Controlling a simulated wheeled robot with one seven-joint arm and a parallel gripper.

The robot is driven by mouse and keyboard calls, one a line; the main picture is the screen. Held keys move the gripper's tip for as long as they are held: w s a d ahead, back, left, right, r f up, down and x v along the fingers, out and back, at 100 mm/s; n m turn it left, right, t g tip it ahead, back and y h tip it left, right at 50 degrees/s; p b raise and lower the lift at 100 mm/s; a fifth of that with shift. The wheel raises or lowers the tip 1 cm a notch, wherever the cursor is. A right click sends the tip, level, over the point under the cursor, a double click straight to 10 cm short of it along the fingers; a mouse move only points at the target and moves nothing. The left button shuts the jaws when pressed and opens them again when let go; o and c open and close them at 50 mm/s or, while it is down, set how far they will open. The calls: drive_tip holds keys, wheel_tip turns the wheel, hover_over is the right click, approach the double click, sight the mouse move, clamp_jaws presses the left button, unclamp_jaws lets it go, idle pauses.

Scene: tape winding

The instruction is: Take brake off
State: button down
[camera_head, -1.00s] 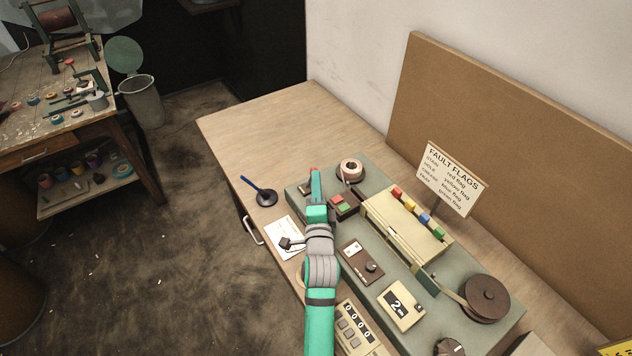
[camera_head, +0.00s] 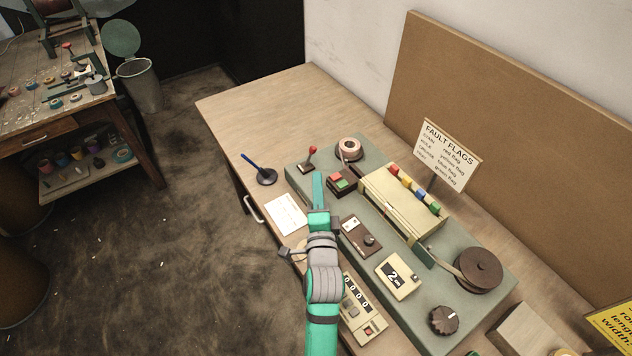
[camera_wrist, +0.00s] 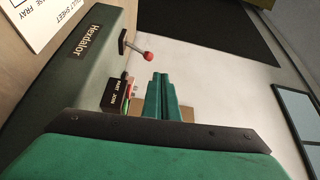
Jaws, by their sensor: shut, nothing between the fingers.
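The lever with a red knob (camera_head: 312,150) stands on a small dark base at the far left end of the grey-green machine (camera_head: 300,178). It leans to the right in the wrist view, where its knob (camera_wrist: 148,56) lies just beyond and left of the fingertips. My gripper (camera_head: 318,176) is shut and empty, over the machine's near left edge. Its closed fingers also show in the wrist view (camera_wrist: 163,82). The gripper is apart from the lever in the head view. Which position of the lever is the braked one, I cannot tell.
A button box (camera_head: 341,180) with red and green buttons sits close to the lever. A tape roll (camera_head: 349,148), a cream cover (camera_head: 402,200) with coloured flags and a dark reel (camera_head: 478,270) stand farther along.

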sight(310, 156)
drive_tip(key=shift+w+d+m+g, duration=0.3)
drive_tip(key=shift+w+m, duration=0.2)
drive_tip(key=shift+w+d+m, duration=0.1)
drive_tip(key=shift+d+m, duration=0.35)
drive_tip(key=shift+m, duration=0.05)
drive_tip(key=shift+w+d+f+m+g, duration=0.15)
drive_tip(key=shift+d+f+m+g, duration=0.1)
drive_tip(key=shift+m+g, duration=0.35)
drive_tip(key=shift+a+f+g, duration=0.15)
drive_tip(key=shift+g, duration=0.15)
drive_tip(key=w, duration=0.3)
drive_tip(key=w+f, duration=0.1)
drive_tip(key=w, duration=0.2)
drive_tip(key=w+a, duration=0.1)
drive_tip(key=w, duration=0.3)
drive_tip(key=shift+f, duration=0.25)
